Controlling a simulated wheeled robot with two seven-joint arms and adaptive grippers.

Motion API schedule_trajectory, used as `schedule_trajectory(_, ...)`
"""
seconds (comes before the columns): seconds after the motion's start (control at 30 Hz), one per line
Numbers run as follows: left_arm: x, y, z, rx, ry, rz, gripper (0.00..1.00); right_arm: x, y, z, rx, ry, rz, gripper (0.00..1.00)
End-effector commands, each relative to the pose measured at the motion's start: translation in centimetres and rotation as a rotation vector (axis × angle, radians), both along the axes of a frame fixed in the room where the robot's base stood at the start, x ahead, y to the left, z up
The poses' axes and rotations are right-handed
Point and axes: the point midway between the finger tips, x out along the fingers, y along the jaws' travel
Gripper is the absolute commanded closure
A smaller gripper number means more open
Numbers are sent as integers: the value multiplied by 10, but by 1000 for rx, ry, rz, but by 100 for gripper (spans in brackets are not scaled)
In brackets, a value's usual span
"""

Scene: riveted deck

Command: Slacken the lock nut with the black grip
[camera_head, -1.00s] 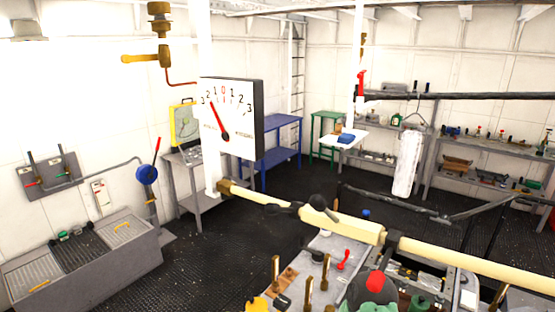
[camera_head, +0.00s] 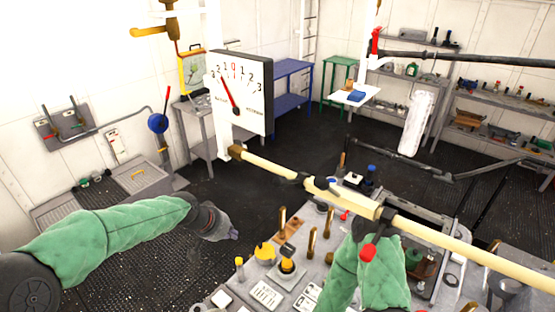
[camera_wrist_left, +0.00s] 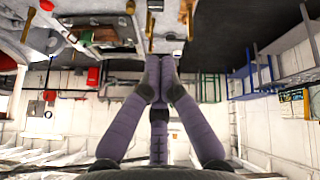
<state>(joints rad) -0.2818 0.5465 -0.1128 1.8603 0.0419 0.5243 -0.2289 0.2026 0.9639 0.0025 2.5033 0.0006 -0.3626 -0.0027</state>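A pale yellow telescoping bar (camera_head: 455,242) crosses the head view from the white post to the lower right. The black-gripped lock nut (camera_head: 312,184) sits around its middle, with its dark lever. A second dark collar (camera_head: 388,213) on the bar carries a lever with a red grip (camera_head: 368,253). My left gripper (camera_head: 233,236) is left of and below the black grip, apart from it, over the dark floor. In the left wrist view its fingertips (camera_wrist_left: 160,62) look closed together with nothing visible between them. My right arm's green sleeve shows at the bottom; its gripper cannot be made out.
A white dial gauge (camera_head: 240,92) stands on the post behind the bar's left end. Below the bar is a grey console (camera_head: 240,292) with brass levers (camera_head: 312,243) and a yellow knob (camera_head: 265,251). Floor left of the console is open.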

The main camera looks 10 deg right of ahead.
Motion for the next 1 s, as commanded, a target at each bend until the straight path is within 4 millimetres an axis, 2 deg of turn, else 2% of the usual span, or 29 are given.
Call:
schedule_trajectory(0.03, 2, -11, 33, -7, -37, -32, 100, 0, 0, 0, 0, 0, 0, 100)
schedule_trajectory(0.17, -2, -32, 108, -19, -109, -114, 100, 0, 0, 0, 0, 0, 0, 100)
schedule_trajectory(0.2, -6, -38, 131, -23, -132, -139, 100, 0, 0, 0, 0, 0, 0, 100)
schedule_trajectory(0.27, -13, -46, 166, -29, -166, -177, 100, 0, 0, 0, 0, 0, 0, 100)
schedule_trajectory(0.37, -31, -56, 222, -40, -220, -240, 100, 0, 0, 0, 0, 0, 0, 100)
schedule_trajectory(0.5, -65, -65, 298, -57, -296, -328, 100, 0, 0, 0, 0, 0, 0, 100)
schedule_trajectory(0.6, -92, -66, 345, -68, -345, -388, 100, 0, 0, 0, 0, 0, 0, 100)
schedule_trajectory(0.7, -117, -64, 382, -78, -385, -436, 100, 0, 0, 0, 0, 0, 0, 100)
schedule_trajectory(0.8, -138, -61, 408, -85, -414, -473, 100, 0, 0, 0, 0, 0, 0, 100)
schedule_trajectory(0.9, -151, -58, 424, -90, -433, -495, 100, 0, 0, 0, 0, 0, 0, 100)
schedule_trajectory(1.0, -157, -57, 431, -91, -441, -506, 100, 0, 0, 0, 0, 0, 0, 100)
